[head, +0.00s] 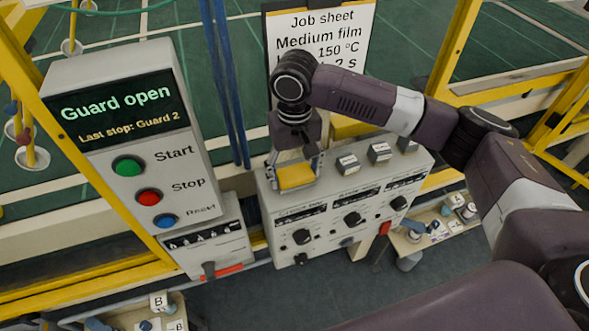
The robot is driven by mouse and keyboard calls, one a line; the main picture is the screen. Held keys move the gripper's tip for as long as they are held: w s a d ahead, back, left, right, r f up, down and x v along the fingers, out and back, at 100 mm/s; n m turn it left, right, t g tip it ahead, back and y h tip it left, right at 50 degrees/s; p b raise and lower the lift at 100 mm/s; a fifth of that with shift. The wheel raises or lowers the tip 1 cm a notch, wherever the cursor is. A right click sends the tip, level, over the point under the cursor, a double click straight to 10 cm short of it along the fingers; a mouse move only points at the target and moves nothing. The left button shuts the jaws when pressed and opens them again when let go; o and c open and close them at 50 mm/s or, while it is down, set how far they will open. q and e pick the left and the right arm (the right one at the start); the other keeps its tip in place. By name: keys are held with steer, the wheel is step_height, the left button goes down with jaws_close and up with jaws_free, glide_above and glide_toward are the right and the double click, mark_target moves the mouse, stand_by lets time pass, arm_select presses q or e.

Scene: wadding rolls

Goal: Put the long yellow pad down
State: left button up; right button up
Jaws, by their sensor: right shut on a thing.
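A yellow pad (296,177) shows between the fingers of my right gripper (295,180). The gripper points down and is shut on the pad, at the left end of the grey control box (345,205). The fingers partly hide the pad, so its full length cannot be told. I cannot tell whether the pad touches the box. My left gripper is not in view.
A panel (120,130) reading "Guard open" stands at the left. Several small labelled blocks (379,152) sit along the box top. A job sheet (318,45) is behind my right arm. Yellow frame posts (455,50) and low shelves with small parts (440,222) surround the box.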

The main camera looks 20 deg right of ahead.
mark_target(294, 172)
steer(key=o, duration=1.2)
steer(key=shift+f, duration=0.1)
steer(key=shift+c, duration=0.2)
steer(key=shift+r, duration=0.45)
step_height(294, 172, up, 11)
steer(key=b, duration=0.3)
steer(key=shift+r, duration=0.2)
